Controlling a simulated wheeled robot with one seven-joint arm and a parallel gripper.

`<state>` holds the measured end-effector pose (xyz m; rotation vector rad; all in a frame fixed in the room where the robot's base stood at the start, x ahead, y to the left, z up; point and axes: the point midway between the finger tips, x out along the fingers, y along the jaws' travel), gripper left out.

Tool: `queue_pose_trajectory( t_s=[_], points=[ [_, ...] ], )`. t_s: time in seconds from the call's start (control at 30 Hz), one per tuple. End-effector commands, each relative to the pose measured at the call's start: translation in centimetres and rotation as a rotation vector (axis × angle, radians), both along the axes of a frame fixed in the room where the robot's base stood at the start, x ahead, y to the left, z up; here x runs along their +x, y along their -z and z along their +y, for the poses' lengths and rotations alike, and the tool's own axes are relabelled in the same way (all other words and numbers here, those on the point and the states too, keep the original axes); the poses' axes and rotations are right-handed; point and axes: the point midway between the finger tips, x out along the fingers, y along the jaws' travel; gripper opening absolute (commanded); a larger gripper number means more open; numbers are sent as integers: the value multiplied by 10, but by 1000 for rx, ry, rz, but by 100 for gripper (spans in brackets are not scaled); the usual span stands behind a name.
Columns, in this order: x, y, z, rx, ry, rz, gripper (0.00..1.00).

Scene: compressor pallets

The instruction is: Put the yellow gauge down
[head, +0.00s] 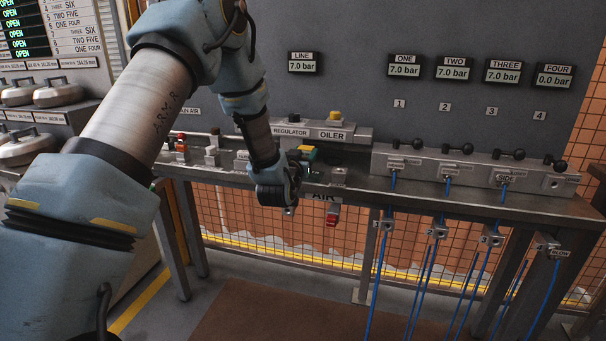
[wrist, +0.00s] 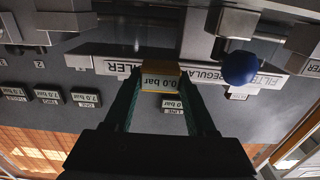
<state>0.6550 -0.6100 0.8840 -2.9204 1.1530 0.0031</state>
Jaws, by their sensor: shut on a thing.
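The yellow gauge (wrist: 161,69) is between my gripper's two dark green fingers (wrist: 160,97) in the wrist view. Its display faces the camera and reads 0.0 bar. In the head view a small yellow part of the gauge (head: 307,149) shows by my gripper (head: 305,160), at the front of the bench below the OILER label. My gripper is shut on the gauge. I cannot tell whether the gauge touches the bench or hangs just above it.
A blue ball knob (wrist: 239,68) is right of the gauge in the wrist view. The oiler with a yellow top (head: 335,117) stands behind my gripper. A valve manifold (head: 470,168) with black knobs fills the bench's right side. A red part (head: 332,220) hangs below the edge.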

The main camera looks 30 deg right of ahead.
Motion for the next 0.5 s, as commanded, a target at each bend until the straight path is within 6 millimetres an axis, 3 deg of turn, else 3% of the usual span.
queue_pose_trajectory(
  t_s=[0.5],
  points=[
    [0, 64, 0, -1, -2, 1, 0]
  ],
)
